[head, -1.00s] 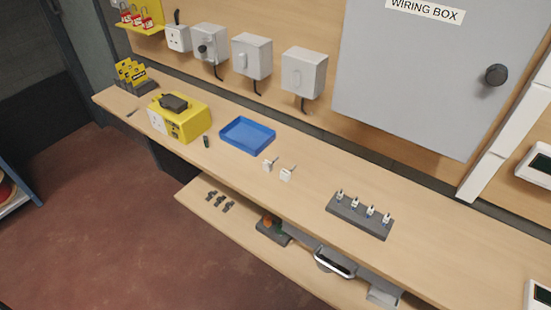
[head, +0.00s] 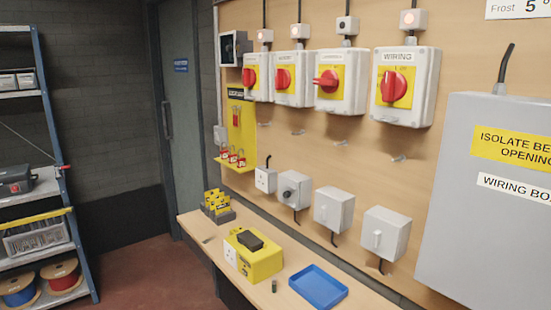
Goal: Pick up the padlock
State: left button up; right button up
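Another red item (head: 238,116) shows higher on the same board. Neither of my grippers is in view.
The wooden bench (head: 195,222) below holds a yellow tag stand (head: 216,206), a yellow box (head: 262,264) and a blue tray (head: 318,288). Red rotary isolators (head: 393,87) and grey boxes line the wall. A shelf rack (head: 62,175) stands left, with open floor (head: 150,270) between.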

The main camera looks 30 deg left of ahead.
aim_at(224, 154)
jog(key=i+j+u, duration=0.15)
jog(key=u, duration=1.05)
